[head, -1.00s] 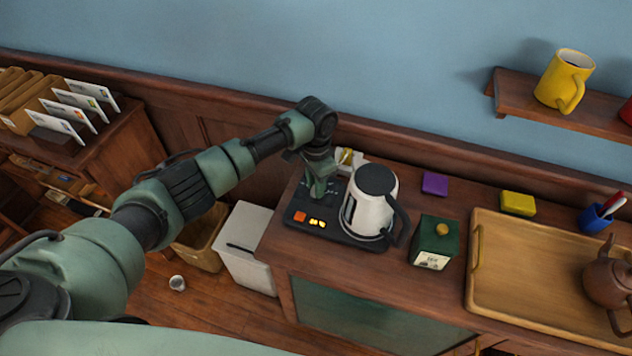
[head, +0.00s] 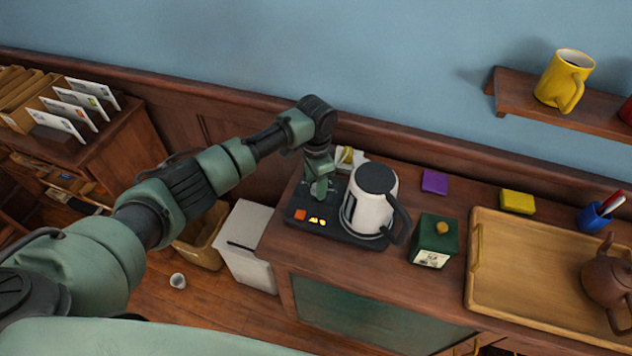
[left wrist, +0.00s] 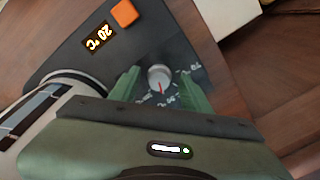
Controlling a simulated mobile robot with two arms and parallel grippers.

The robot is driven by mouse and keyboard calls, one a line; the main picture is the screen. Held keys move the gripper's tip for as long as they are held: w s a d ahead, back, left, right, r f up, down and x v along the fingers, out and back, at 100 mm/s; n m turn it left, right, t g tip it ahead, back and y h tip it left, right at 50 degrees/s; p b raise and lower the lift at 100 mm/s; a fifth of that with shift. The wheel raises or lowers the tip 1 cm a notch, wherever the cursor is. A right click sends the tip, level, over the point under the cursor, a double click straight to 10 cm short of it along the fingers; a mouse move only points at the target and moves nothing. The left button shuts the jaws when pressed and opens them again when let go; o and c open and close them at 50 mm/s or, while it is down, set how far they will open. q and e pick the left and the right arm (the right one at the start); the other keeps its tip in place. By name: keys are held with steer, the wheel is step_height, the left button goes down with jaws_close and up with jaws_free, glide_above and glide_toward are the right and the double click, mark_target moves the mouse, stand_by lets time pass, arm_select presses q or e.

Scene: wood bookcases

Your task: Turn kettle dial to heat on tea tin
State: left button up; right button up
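The white kettle (head: 368,212) with black lid and handle stands on its black base (head: 360,239). The base has an orange button (head: 300,214) and a lit display, which reads 20 °C in the left wrist view (left wrist: 97,37). The silver dial (left wrist: 160,77) with a red pointer line sits between the two green fingers of my left gripper (left wrist: 161,90), with gaps on both sides. In the head view my left gripper (head: 319,188) is over the base, left of the kettle, and hides the dial. The green tea tin (head: 434,241) with gold knob and pale label stands right of the kettle. My right gripper is not in view.
A wooden tray (head: 515,307) with a brown teapot (head: 606,282) is at the right. Purple (head: 434,182) and yellow (head: 517,202) blocks lie near the wall. A white bin (head: 246,243) stands on the floor left of the cabinet.

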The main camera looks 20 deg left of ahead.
arm_select(q)
step_height(320, 180, up, 8)
steer(key=shift+f+b, duration=0.1)
steer(key=shift+b, duration=0.6)
